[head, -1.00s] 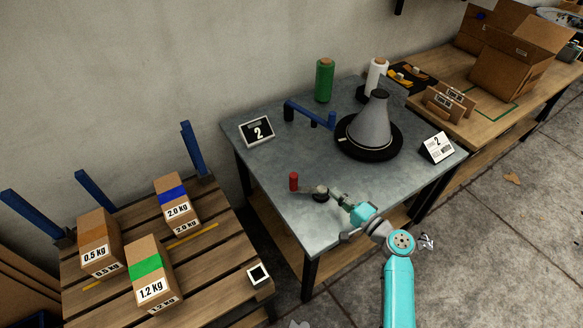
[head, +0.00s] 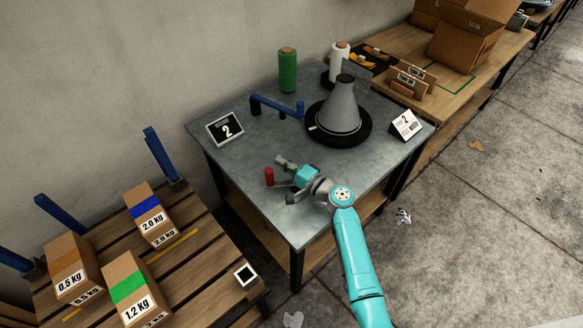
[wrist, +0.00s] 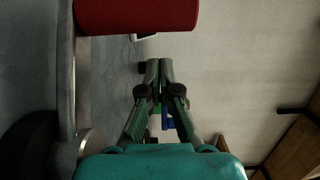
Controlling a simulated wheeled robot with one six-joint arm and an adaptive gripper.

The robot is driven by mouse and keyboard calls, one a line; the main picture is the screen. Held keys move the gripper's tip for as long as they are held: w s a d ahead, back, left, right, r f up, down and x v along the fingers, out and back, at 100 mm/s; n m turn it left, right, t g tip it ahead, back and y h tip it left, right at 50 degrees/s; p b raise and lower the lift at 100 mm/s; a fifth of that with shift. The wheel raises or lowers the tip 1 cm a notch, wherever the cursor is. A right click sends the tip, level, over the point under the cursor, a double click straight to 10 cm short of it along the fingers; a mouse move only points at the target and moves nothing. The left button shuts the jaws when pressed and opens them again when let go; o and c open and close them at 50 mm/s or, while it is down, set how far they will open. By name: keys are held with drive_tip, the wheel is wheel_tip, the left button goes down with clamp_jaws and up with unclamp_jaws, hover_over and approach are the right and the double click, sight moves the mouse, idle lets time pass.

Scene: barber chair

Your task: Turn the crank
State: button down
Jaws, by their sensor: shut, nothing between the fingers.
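The crank's upright red handle (head: 269,177) stands near the front left of the grey table. Its metal arm and hub (head: 293,198) are partly hidden by my wrist. My gripper (head: 283,160) is shut and empty, its tips just beyond and to the right of the red handle in the head view. In the wrist view, the red handle (wrist: 136,15) crosses the top, and the grey crank arm (wrist: 82,70) runs along the left. The shut fingertips (wrist: 159,66) lie beside and below the handle in that picture, with a visible gap.
On the table (head: 240,160) are a blue bar bracket (head: 275,104), a grey cone on a black disc (head: 338,107), a green roll (head: 288,70) and two number signs. A pallet (head: 205,265) with weight-marked boxes stands left. The table's middle is clear.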

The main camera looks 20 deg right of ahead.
sight(279, 181)
drive_tip(key=shift+s+a+f, duration=0.1)
drive_tip(key=shift+s+a, duration=1.1)
drive_tip(key=shift+s, duration=0.25)
